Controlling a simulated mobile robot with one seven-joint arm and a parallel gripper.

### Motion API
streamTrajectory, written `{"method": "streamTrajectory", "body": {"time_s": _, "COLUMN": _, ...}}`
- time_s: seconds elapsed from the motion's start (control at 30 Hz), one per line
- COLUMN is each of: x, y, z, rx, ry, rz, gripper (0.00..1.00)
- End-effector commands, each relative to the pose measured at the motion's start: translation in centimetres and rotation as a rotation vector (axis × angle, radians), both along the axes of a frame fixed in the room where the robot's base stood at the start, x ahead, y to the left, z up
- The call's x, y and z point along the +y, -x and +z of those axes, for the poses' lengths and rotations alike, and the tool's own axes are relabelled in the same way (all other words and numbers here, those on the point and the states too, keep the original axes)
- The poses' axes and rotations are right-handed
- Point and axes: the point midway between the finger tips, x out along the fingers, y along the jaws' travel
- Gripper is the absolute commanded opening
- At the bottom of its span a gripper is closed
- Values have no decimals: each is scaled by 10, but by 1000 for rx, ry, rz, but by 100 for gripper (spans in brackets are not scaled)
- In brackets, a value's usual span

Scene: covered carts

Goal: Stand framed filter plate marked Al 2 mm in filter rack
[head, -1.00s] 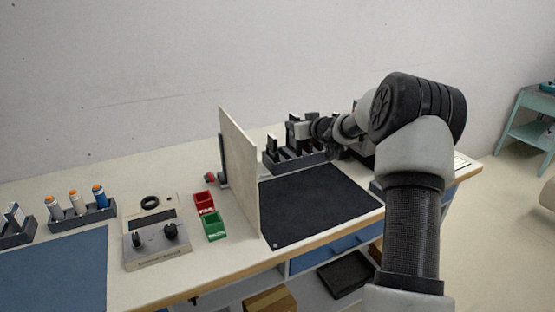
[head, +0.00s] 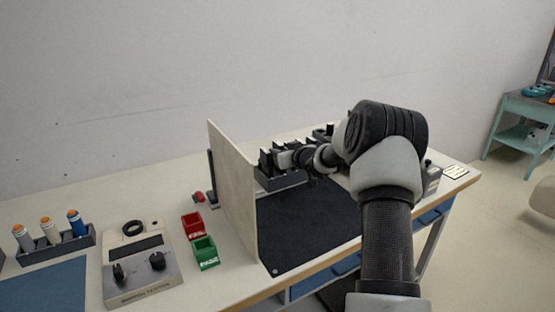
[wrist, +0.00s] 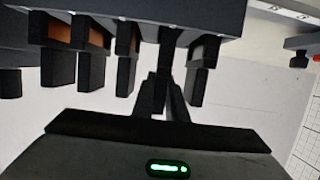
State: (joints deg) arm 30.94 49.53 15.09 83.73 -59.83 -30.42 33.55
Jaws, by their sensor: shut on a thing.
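The dark filter rack (head: 283,181) stands behind the black mat, with several upright dark dividers or plates. My gripper (head: 275,160) is at the rack, beside its upright parts. In the wrist view the rack (wrist: 130,16) runs along the top, and my gripper's fingers (wrist: 163,95) are close together at a slot in its right half. They are shut on a thin dark framed plate (wrist: 167,55), seen edge-on and largely hidden between fingers and rack. Its marking cannot be read, and whether it touches the slot bottom cannot be told.
An upright pale panel (head: 234,195) stands left of the black mat (head: 305,225). The mat is clear where visible.

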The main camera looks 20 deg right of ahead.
Motion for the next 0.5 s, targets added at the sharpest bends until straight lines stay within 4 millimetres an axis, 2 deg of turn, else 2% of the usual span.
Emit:
{"method": "streamTrajectory", "body": {"time_s": 0.1, "x": 1, "y": 0, "z": -13, "rx": -2, "ry": -1, "rz": 1, "gripper": 0}}
{"method": "streamTrajectory", "body": {"time_s": 0.5, "x": 1, "y": -1, "z": -17, "rx": -3, "ry": 0, "rz": 1, "gripper": 0}}
